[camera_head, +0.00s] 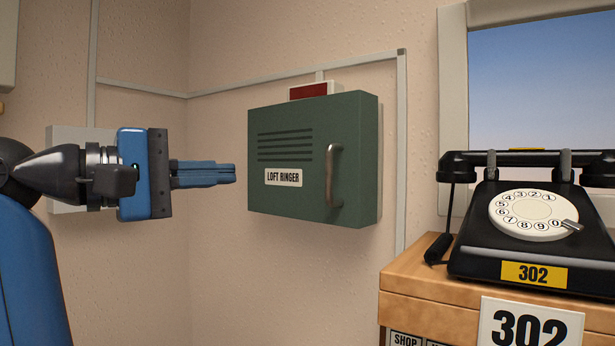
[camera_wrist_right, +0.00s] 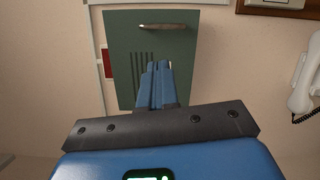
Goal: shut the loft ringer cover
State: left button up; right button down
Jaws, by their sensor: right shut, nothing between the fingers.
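The loft ringer (camera_head: 290,200) is a green wall box with slots, a "LOFT RINGER" label (camera_head: 284,177) and a metal handle (camera_head: 334,175) at the right of its front. Its cover looks flat, with no clear gap at the edges; I cannot tell if it is fully shut. My right gripper (camera_head: 234,173) is shut and empty, its blue fingers pointing right, left of the box and apart from it in the head view. In the right wrist view the cover (camera_wrist_right: 185,50) lies beyond the fingertips, with the handle (camera_wrist_right: 162,26) farther off. My left gripper is not in view.
A red lamp (camera_head: 308,90) sits atop the box. A black dial phone (camera_head: 480,235) stands on a wooden cabinet (camera_head: 430,290) to the right, below a window (camera_head: 540,80). Conduit (camera_head: 401,150) runs along the wall. The space before the box looks clear.

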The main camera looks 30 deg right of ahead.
jog(key=m, duration=0.1)
jog(key=m+p, duration=0.1)
jog(key=p, duration=0.2)
send_near(326, 176)
jog(key=d, duration=0.5)
jog(key=shift+w+d+r, duration=0.2)
jog(key=shift+w+d+f+p, duration=0.15)
jog(key=shift+d+p, duration=0.2)
jog(key=shift+d, duration=0.3)
jog(key=shift+d, duration=0.15)
